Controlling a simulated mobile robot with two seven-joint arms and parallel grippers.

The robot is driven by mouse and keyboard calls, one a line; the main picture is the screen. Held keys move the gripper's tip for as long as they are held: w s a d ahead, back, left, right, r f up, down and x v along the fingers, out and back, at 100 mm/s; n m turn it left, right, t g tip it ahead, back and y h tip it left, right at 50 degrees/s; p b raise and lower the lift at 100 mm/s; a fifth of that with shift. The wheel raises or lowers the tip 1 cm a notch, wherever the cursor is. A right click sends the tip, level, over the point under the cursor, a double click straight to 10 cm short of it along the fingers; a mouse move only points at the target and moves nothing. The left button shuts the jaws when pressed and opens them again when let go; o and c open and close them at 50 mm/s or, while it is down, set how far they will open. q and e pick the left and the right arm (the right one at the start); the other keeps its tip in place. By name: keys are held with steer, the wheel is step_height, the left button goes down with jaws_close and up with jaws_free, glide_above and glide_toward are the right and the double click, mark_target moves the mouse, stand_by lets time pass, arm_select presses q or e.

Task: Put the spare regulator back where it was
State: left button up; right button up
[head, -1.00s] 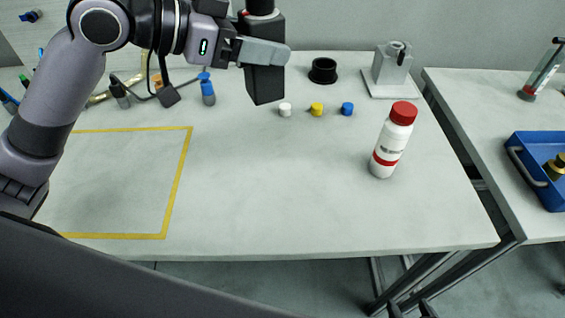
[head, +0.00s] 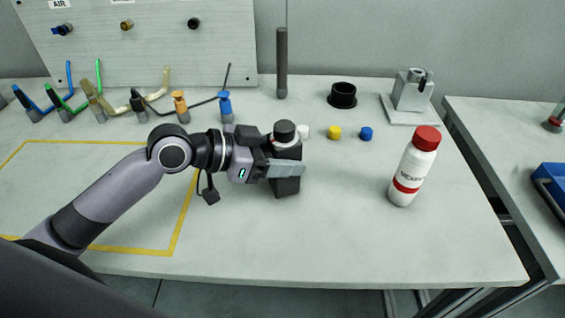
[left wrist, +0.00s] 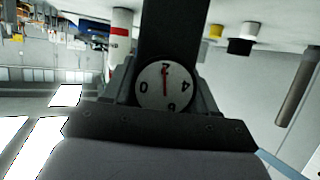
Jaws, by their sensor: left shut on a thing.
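The spare regulator (head: 286,187) is a black block with a dark round knob on top. My left gripper (head: 287,170) is shut on it and holds it upright over the middle of the table, right of the yellow outline. I cannot tell whether its bottom touches the table. In the left wrist view the regulator's round white gauge (left wrist: 165,85) with a red needle shows between the fingers. My right gripper is not in view.
White, yellow (head: 334,132) and blue caps stand just behind the regulator. A dark post (head: 282,62), a black ring (head: 342,95) and a grey fixture (head: 411,92) stand further back. A red-capped bottle (head: 414,168) is at right. Several hoses lie below the panel (head: 130,48).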

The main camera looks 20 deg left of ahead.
arm_select(q)
steer(key=shift+f, duration=0.9)
steer(key=shift+f, duration=0.1)
steer(key=o, duration=1.5)
steer(key=shift+f, duration=0.1)
